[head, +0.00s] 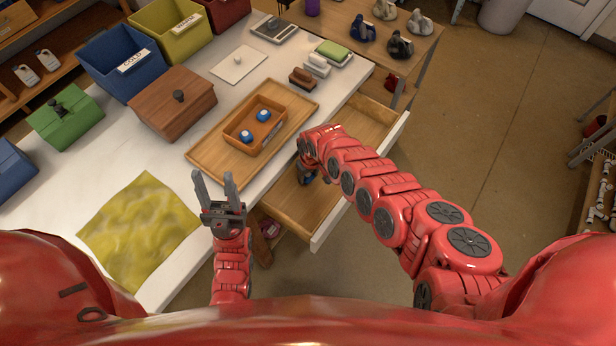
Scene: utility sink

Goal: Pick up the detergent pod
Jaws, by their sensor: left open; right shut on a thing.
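Two blue-and-white detergent pods, a far one (263,115) and a nearer one (246,136), lie in a small orange-brown bin (238,118) on a wooden tray (208,153). My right gripper (306,178) points down into the open wooden drawer (296,203), to the right of the tray. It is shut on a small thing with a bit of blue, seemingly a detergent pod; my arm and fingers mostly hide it. My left gripper (215,185) is open and empty, near the counter's front edge, close to the tray's near side.
A yellow cloth (138,230) lies on the white counter (68,190). A wooden box (172,103), a green box (66,120), and blue (122,68) and yellow (172,28) bins stand at the back. Brushes (302,78) sit beyond the tray. A second open drawer section (362,125) lies further right.

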